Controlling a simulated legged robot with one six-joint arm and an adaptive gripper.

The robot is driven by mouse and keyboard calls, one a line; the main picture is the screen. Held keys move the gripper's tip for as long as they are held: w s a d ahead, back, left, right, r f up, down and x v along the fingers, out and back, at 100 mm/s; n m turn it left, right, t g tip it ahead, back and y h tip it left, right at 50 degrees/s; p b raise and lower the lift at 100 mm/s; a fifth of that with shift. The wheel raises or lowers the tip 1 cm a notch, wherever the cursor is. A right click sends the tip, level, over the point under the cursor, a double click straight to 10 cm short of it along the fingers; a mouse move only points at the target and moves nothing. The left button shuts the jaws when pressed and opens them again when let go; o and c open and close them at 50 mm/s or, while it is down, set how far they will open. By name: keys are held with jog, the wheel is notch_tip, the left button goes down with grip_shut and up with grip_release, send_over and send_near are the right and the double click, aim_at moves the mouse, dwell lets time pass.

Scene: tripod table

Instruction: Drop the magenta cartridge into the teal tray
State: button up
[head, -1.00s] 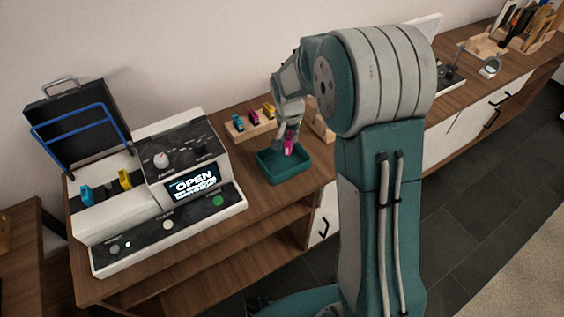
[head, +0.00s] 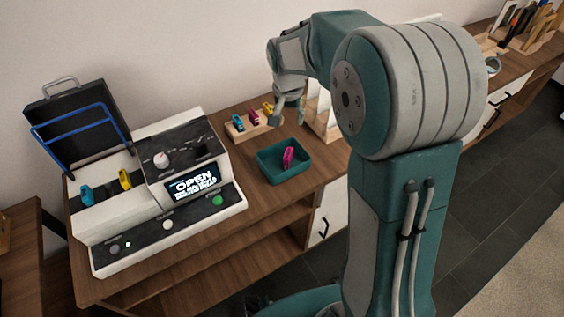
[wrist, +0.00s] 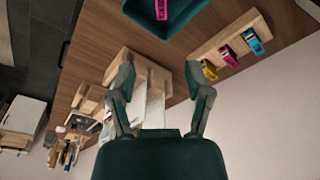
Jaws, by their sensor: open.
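The magenta cartridge (head: 288,157) is inside the teal tray (head: 268,175), leaning toward its right side in the head view. In the wrist view the cartridge (wrist: 160,8) shows in the tray (wrist: 183,25) at the top edge, partly cut off. My gripper (head: 287,117) hangs above and behind the tray, apart from it. In the wrist view my gripper (wrist: 162,82) has its two fingers spread wide with nothing between them.
A wooden rack (head: 241,132) with cyan, magenta and yellow cartridges stands behind the tray. A white printer-like machine (head: 165,195) reading "OPEN" stands to the left, with its black lid (head: 75,125) raised. Wooden holders (head: 325,115) stand right of the gripper.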

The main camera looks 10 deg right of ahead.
jog(key=r, duration=0.3)
jog(key=shift+s+a+r, duration=0.1)
jog(key=shift+s, duration=0.1)
jog(key=s+r+n+t, duration=0.25)
jog(key=s+r, duration=0.55)
jog(key=s, duration=0.5)
jog(key=s+n+t, duration=0.1)
jog(key=s+n, duration=0.2)
jog(key=s, duration=1)
jog(key=shift+s+d+f+t+y, duration=0.15)
jog(key=shift+d+f+t+y, duration=0.15)
jog(key=shift+d+t+y, duration=0.1)
